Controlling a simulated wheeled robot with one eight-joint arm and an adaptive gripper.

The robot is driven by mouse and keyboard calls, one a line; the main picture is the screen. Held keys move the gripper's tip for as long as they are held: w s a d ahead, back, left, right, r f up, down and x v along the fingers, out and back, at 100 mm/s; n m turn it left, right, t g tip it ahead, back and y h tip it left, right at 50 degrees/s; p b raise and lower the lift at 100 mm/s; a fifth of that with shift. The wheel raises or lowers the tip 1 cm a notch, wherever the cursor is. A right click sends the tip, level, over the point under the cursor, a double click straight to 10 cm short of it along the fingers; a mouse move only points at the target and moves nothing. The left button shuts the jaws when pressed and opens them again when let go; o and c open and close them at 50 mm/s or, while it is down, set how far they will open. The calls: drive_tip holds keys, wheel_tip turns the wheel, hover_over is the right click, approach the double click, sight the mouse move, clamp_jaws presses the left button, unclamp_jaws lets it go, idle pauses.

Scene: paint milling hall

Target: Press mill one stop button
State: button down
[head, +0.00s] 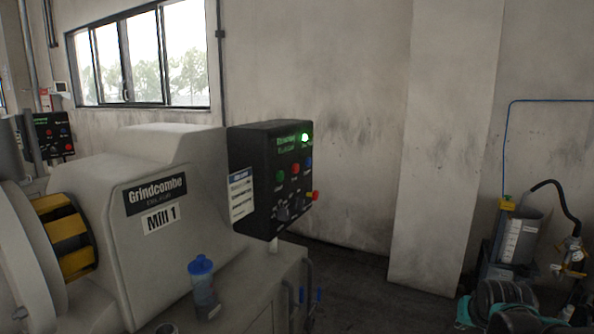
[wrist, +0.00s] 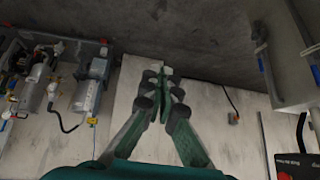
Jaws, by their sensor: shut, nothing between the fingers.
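Mill 1 (head: 165,245) is a pale grey machine on the left of the head view. A dark control box (head: 255,165) stands at its right end. Its face has a green button (head: 280,176), a red button (head: 295,169) and a blue button (head: 309,162) in a row, under a lit green lamp (head: 305,137). The small button labels are unreadable. A red knob on yellow (head: 313,195) sticks out at the box's lower right edge. In the wrist view my gripper (wrist: 165,73) is shut and empty, its green fingers together, apart from the control box.
A blue-lidded bottle (head: 203,285) stands on the mill's ledge. Pipes with blue handles (head: 303,295) stand beside the mill. Pump equipment with a hose (head: 520,240) is at the right; it also shows in the wrist view (wrist: 90,85). Bare wall and floor lie between.

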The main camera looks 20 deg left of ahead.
sight(296, 168)
drive_tip(key=w+a+r+t+y, duration=0.4)
drive_tip(key=w+a+r+t, duration=0.1)
drive_tip(key=w+a+r, duration=1.15)
drive_tip(key=a+r+t+y, duration=0.1)
drive_tip(key=a+r+y, duration=0.3)
drive_tip(key=a, duration=0.8)
drive_tip(key=a+r+t+y, duration=0.1)
drive_tip(key=a+r+y, duration=0.2)
drive_tip(key=a+r, duration=0.6)
drive_tip(key=a, duration=0.3)
drive_tip(key=shift+s+r+n+t+y, duration=0.2)
drive_tip(key=shift+s+n+t+y, duration=0.1)
drive_tip(key=shift+n+y, duration=0.1)
drive_tip(key=shift+a, duration=0.15)
drive_tip(key=a, duration=0.8)
drive_tip(key=shift+w+a, duration=0.3)
drive_tip(key=shift+w, duration=0.05)
drive_tip(key=shift+a, duration=0.4)
